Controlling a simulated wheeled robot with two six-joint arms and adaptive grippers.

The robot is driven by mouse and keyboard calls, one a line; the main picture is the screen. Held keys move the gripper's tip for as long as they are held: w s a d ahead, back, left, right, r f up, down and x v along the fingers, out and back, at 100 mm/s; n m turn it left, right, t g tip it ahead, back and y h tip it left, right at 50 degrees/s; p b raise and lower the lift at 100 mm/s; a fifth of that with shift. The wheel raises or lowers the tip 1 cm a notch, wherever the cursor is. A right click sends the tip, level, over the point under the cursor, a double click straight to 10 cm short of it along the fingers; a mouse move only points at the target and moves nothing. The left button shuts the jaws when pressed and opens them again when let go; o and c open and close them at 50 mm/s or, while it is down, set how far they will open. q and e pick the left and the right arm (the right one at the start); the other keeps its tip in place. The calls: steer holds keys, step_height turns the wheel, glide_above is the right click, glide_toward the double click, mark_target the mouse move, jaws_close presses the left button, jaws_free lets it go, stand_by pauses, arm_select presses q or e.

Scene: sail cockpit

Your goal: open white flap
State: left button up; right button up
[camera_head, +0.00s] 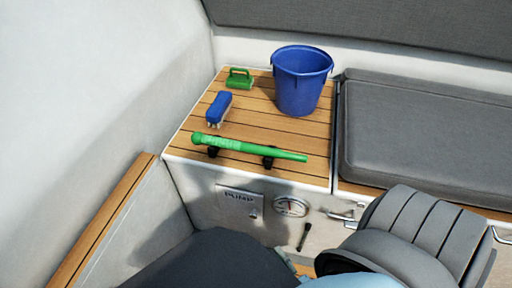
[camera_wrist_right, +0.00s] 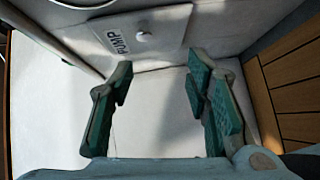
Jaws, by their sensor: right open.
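The white flap (camera_head: 240,201) marked PUMP is on the upright white front of the locker, below the wooden top in the head view. It looks shut, flat against the panel. In the right wrist view the flap (camera_wrist_right: 120,40) with its small round knob (camera_wrist_right: 143,37) is beyond the fingertips, towards the top. My right gripper (camera_wrist_right: 160,78) is open with nothing between its teal-padded fingers, and apart from the flap. In the head view my own arm hides most of that gripper. My left gripper is not in view.
A round gauge (camera_head: 291,207) and a black lever (camera_head: 304,236) are right of the flap. On the wooden top (camera_head: 270,120) are a blue bucket (camera_head: 300,85), a green pump handle (camera_head: 250,148), a blue brush (camera_head: 219,107) and a green scrubber (camera_head: 239,79). A grey cushion (camera_head: 420,135) lies right.

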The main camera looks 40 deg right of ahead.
mark_target(254, 218)
steer(key=shift+n+t+h, duration=0.3)
steer(key=shift+n+t, duration=0.4)
steer(key=w+d, duration=0.1)
steer(key=w, duration=0.3)
steer(key=w+b, duration=0.1)
steer(key=w, duration=0.4)
steer(key=w+d, duration=0.1)
steer(key=w, duration=0.3)
steer(key=shift+w+d+r, duration=0.2)
steer(key=shift+d+r, duration=0.1)
steer(key=shift+w+d, duration=0.1)
steer(key=shift+w, duration=0.25)
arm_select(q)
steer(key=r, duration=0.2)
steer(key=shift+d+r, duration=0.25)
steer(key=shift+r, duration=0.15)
arm_select(e)
steer(key=shift+c, duration=0.3)
jaws_close()
